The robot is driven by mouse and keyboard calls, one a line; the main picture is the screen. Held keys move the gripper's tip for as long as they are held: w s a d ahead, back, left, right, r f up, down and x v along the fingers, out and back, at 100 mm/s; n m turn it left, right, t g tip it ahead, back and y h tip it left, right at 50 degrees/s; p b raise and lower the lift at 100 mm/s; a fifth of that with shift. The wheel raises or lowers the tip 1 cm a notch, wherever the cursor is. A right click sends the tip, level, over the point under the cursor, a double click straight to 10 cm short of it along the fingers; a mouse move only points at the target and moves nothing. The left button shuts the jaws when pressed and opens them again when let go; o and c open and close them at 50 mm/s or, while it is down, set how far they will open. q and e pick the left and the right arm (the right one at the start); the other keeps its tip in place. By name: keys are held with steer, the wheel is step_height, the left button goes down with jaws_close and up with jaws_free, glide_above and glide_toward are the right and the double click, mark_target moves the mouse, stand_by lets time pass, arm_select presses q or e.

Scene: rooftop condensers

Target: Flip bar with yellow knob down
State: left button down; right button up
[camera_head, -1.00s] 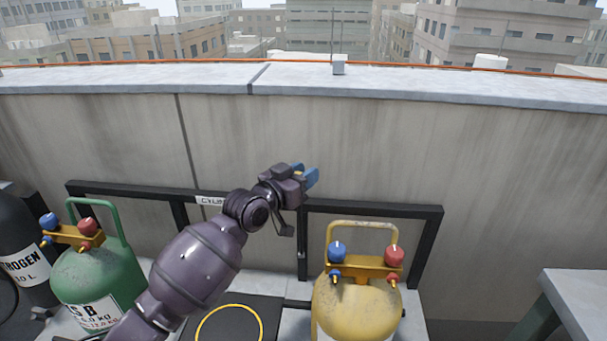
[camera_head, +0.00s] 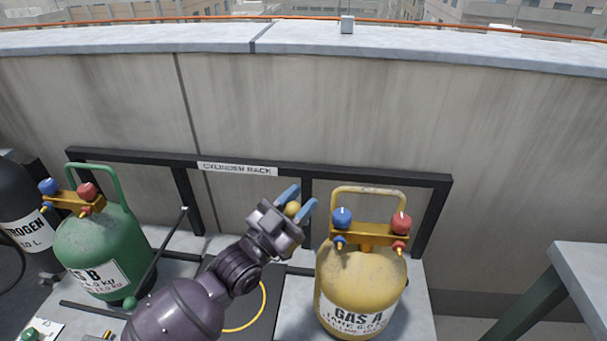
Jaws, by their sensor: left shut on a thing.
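The yellow knob (camera_head: 292,209) shows between the blue fingertips of my left gripper (camera_head: 297,206), which is shut on it. My left arm comes in from the lower left. The knob is in front of the cylinder rack, just left of the yellow GAS A cylinder (camera_head: 362,285). The bar that bears the knob is hidden behind my gripper and arm. My right gripper is not in view.
The black cylinder rack (camera_head: 385,172) stands along the parapet wall (camera_head: 340,110). A green cylinder (camera_head: 100,245) and a black nitrogen cylinder (camera_head: 20,235) are at left. A dark bar (camera_head: 160,250) slants beside the green cylinder. A grey table (camera_head: 590,285) is at right.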

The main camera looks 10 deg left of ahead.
arm_select(q)
steer(key=shift+s+f, duration=1.35)
steer(key=shift+s, duration=0.25)
steer(key=c, duration=0.8)
jaws_free()
steer(key=v, duration=1)
steer(key=shift+s+a+f, duration=0.1)
steer(key=shift+s+a, duration=0.15)
steer(key=shift+s, duration=0.1)
